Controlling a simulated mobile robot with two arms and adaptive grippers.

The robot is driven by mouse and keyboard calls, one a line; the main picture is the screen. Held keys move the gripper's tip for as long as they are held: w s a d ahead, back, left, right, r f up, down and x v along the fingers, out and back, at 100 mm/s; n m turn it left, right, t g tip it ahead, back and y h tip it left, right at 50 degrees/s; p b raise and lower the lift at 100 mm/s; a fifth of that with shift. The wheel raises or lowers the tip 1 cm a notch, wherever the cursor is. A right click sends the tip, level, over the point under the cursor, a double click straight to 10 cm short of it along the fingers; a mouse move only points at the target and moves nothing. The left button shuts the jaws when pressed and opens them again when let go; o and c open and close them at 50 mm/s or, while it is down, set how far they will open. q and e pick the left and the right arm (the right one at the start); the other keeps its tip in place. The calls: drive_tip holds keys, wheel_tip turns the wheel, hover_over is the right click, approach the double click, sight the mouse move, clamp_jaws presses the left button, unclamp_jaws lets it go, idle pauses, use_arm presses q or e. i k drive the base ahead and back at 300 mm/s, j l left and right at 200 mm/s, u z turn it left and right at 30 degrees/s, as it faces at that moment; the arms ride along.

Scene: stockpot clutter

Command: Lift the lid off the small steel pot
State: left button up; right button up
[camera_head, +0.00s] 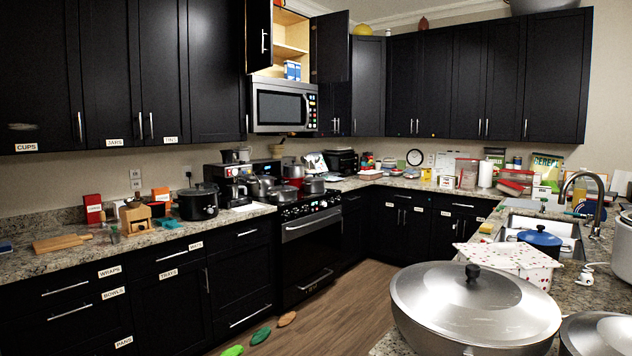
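Several steel pots stand on and beside the stove at the back. One grey lidded pot (313,186) sits at the stove's front right, another (262,186) at its left, and a further one (293,171) at the back. They are small in the picture, and I cannot tell which is the small steel pot. A large steel pan with a domed lid (470,292) and black knob stands on the near counter. A second steel lid (600,335) is cut off at the bottom right corner. Neither of my grippers is in view.
A blue-lidded pot (540,240) is by the sink faucet (584,195). Green and brown items (260,335) lie on the wood floor (350,290), which is otherwise open. An upper cabinet door (330,48) stands open.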

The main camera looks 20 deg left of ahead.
sight(311, 179)
drive_tip(key=i+j+u, duration=0.6)
drive_tip(key=i+u, duration=0.15)
drive_tip(key=i+j+u, duration=0.1)
drive_tip(key=i+u, duration=0.25)
drive_tip(key=i, duration=0.25)
drive_tip(key=i+u, duration=0.4)
drive_tip(key=i+l+z, duration=0.1)
drive_tip(key=i+z, duration=0.8)
drive_tip(key=i+j+z, duration=0.2)
drive_tip(key=i+z, duration=0.25)
drive_tip(key=i+l+z, duration=0.1)
drive_tip(key=i, duration=0.6)
drive_tip(key=i+l+z, duration=0.1)
drive_tip(key=i, duration=0.65)
drive_tip(key=l, duration=0.1)
